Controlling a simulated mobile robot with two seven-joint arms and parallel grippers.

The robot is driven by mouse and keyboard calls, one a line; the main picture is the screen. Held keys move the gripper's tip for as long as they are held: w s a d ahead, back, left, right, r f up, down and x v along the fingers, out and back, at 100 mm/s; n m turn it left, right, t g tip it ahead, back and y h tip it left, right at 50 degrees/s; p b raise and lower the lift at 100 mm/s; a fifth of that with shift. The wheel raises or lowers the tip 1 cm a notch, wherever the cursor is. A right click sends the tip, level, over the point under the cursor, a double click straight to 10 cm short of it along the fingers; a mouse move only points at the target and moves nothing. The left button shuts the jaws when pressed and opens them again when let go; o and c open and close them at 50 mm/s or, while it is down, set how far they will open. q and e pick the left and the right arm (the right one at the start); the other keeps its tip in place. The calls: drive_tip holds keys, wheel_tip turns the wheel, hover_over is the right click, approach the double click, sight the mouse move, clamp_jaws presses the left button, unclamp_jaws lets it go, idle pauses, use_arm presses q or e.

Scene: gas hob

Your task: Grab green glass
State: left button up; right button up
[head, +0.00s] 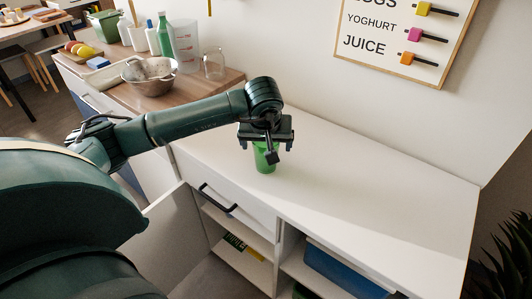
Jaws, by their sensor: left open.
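A green glass (264,164) stands upright on the white cabinet top (370,190), near its front edge. My left gripper (266,148) is directly above and around the upper part of the glass, pointing down. Its jaws are open. The gripper and wrist hide the rim and upper part of the glass, and I cannot tell whether the fingers touch it. My right gripper is not in view.
A wooden counter at the left holds a metal colander (149,76), a clear glass (214,66) and a green bottle (164,36). A drawer handle (217,198) juts from the cabinet front. The cabinet top right of the glass is clear.

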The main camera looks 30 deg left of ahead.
use_arm(q)
drive_tip(key=shift+c, duration=0.4)
drive_tip(key=c, duration=1.1)
